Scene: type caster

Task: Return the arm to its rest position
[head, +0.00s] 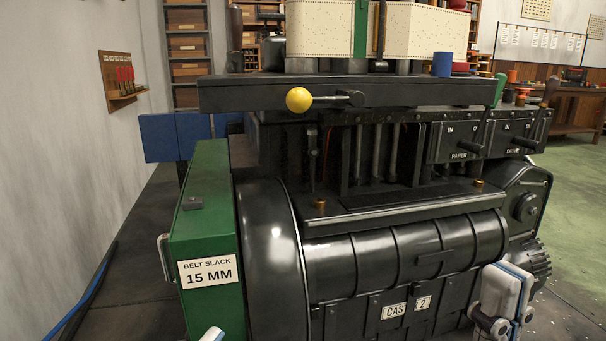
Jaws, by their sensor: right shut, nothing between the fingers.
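The black type caster (400,255) fills the middle of the head view, with a rounded housing and a plate reading CAS and 2. My right gripper (507,298), white with blue and grey parts, is at the bottom right in front of the machine's lower right side. It is shut, with nothing seen in it. A small white tip (212,334), apparently of my left arm, shows at the bottom edge below the green belt cover (205,235). Its fingers cannot be made out.
The green cover has a label (207,271) reading BELT SLACK 15 MM and a side handle. A yellow-knobbed lever (299,99) sticks out left above. PAPER and second IN lever boxes (458,140) are at right. Open floor (575,200) lies right.

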